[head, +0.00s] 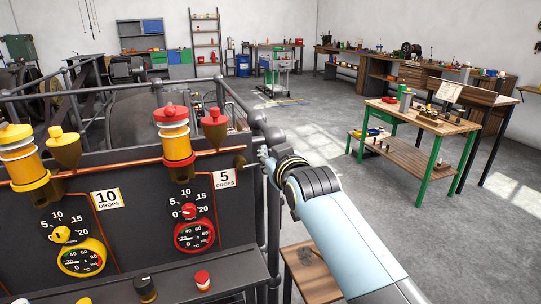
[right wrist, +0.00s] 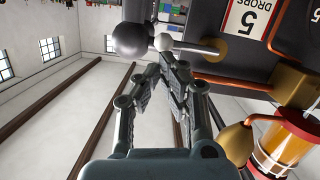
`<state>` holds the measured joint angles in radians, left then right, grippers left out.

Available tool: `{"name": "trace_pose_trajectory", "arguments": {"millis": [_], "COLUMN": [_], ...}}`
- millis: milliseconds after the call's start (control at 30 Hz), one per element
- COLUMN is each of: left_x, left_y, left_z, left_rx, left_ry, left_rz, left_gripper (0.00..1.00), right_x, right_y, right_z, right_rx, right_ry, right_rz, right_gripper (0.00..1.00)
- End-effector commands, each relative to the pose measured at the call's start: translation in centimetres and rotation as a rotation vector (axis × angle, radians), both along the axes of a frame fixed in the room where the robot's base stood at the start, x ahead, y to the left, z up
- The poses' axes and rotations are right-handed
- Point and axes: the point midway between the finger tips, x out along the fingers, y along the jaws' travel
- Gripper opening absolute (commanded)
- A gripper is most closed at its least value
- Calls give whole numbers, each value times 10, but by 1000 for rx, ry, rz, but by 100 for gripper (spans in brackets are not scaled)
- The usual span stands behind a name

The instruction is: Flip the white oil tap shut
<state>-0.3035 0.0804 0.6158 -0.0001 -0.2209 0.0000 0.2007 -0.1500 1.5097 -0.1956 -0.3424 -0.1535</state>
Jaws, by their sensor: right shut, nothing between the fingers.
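In the head view my gripper hides the knob, and only the tap's brass part (head: 240,162) shows beside the "5 drops" sign. My right gripper (head: 265,156) is shut and empty at the panel's right edge. In the wrist view its fingertips (right wrist: 167,60) are just below the knob; I cannot tell whether they touch it. My left gripper is not in view.
A dark rail with a ball joint (right wrist: 130,38) stands close beside the knob. The "5 drops" sign (head: 224,179), a red-capped oiler (head: 176,145) and a copper pipe (head: 130,162) are on the panel. A green-legged table (head: 420,165) stands to the right, with open floor between.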

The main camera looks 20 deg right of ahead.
Motion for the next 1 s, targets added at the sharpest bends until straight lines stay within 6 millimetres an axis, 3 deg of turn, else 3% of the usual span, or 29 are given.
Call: {"name": "trace_pose_trajectory", "arguments": {"millis": [200,1000], "left_x": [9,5], "left_y": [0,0], "left_z": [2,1], "left_rx": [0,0], "left_ry": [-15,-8], "left_rz": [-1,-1], "left_gripper": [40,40], "right_x": [0,0], "right_y": [-1,-7], "right_z": [-2,-16], "right_rx": [34,241], "right_ry": [1,9], "right_rz": [0,-1], "right_gripper": [0,0]}}
